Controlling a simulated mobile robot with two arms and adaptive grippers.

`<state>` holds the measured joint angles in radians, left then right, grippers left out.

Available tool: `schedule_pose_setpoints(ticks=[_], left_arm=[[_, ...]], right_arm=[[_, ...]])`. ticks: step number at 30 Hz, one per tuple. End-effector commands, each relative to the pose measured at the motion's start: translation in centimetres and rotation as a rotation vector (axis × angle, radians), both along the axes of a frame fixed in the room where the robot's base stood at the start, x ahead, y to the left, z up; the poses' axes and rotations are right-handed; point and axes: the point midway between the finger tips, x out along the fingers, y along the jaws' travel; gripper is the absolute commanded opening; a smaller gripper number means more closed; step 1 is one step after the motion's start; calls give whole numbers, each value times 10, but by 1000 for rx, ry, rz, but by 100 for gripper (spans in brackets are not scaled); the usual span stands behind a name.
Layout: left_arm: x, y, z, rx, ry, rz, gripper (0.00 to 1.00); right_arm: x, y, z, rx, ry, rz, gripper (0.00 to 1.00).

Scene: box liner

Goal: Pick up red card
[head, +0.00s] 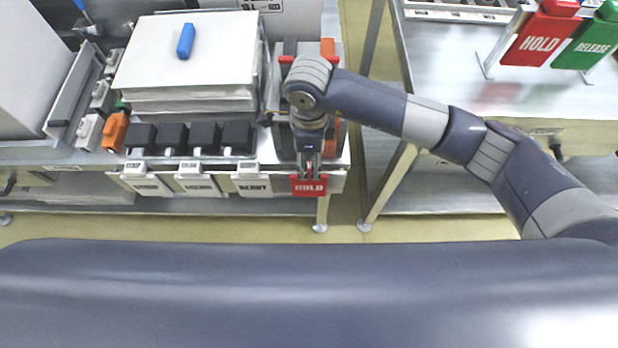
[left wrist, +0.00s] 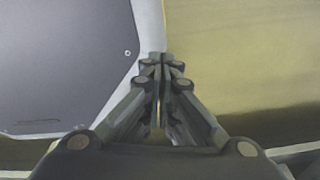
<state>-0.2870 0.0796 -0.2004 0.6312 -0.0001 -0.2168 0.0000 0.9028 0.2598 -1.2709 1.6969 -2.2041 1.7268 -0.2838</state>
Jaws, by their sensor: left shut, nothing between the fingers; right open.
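A red card marked HOLD (head: 309,187) hangs at the front edge of the left bench, at the right end of a row of white cards. My right gripper (head: 309,170) points down at its top edge and is open. Its fingers hide part of the card's top, and I cannot tell whether they touch it. Another red HOLD card (head: 540,38) stands on the right bench. My left gripper (left wrist: 160,62) shows in the left wrist view, shut and empty, away from the cards.
White cards, one marked READY (head: 254,186), hang left of the red card. Black blocks (head: 206,136) sit behind them. A white stack (head: 190,60) bears a blue object (head: 186,40). A green RELEASE card (head: 590,45) stands on the right bench (head: 480,110). A floor gap separates the benches.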

Motion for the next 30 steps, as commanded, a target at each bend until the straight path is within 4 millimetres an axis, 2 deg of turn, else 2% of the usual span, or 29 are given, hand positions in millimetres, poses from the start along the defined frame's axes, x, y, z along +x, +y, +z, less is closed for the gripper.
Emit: schedule_pose_setpoints(ticks=[3,6,13,14,18,20,30], left_arm=[[-6,1,1,1,10,0,0],[-14,1,1,3,22,0,0],[-26,2,0,4,39,0,0],[-26,2,0,4,39,0,0],[-24,2,0,4,38,0,0],[-23,2,0,4,36,0,0],[-15,1,2,3,23,0,0]], right_arm=[[-1,0,-17,0,3,-1,52],[-1,0,-24,1,2,1,52],[0,0,-26,1,0,1,52],[0,0,-26,1,0,1,47],[0,0,-25,1,0,1,15],[0,0,-25,1,0,1,4],[0,0,-24,1,0,1,4]])
